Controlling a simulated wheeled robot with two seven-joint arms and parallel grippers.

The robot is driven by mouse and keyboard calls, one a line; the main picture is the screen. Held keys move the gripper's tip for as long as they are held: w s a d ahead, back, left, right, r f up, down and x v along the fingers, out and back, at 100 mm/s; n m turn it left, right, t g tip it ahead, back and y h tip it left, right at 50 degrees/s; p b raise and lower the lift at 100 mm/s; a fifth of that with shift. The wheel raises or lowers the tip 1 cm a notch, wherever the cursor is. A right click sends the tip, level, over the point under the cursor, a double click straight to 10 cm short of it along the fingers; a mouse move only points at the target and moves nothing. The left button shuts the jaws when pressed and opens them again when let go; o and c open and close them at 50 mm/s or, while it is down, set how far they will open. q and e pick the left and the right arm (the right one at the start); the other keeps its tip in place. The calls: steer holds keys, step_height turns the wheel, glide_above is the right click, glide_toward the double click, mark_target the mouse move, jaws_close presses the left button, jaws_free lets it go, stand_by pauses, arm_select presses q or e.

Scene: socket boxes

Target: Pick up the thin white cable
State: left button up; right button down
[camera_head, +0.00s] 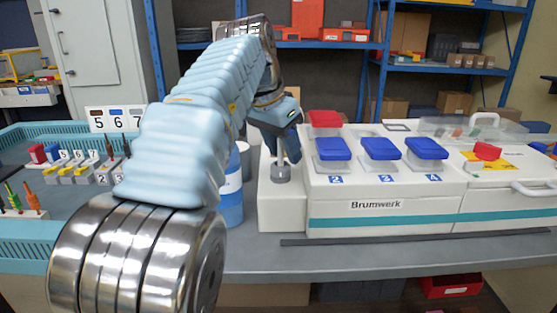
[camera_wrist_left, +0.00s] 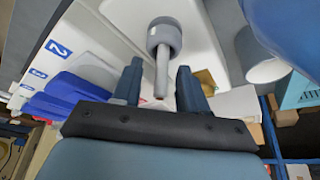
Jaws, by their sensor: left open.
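I cannot make out a thin white cable for certain in either view. My left gripper (camera_head: 281,150) points down above the white block at the left end of the Brumwerk unit. In the left wrist view its two dark fingers (camera_wrist_left: 158,80) are apart, with a thin light grey rod (camera_wrist_left: 162,75) showing between them. The rod rises from a round grey holder (camera_wrist_left: 164,37), which also shows in the head view (camera_head: 281,174). I cannot tell whether the fingers touch the rod. My right gripper is in neither view.
A blue-and-white bottle (camera_head: 231,190) stands left of the block. A teal tray (camera_head: 35,240) with small parts is at the left. A dark strip (camera_head: 410,238) lies along the front.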

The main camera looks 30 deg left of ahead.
arm_select(q)
jaws_close()
steer(key=shift+r, duration=0.15)
steer(key=shift+r, duration=0.6)
steer(key=s+d+r, duration=0.7)
steer(key=s+r, duration=0.4)
steer(key=s, duration=0.1)
steer(key=shift+r, duration=0.25)
steer(key=shift+d, duration=0.1)
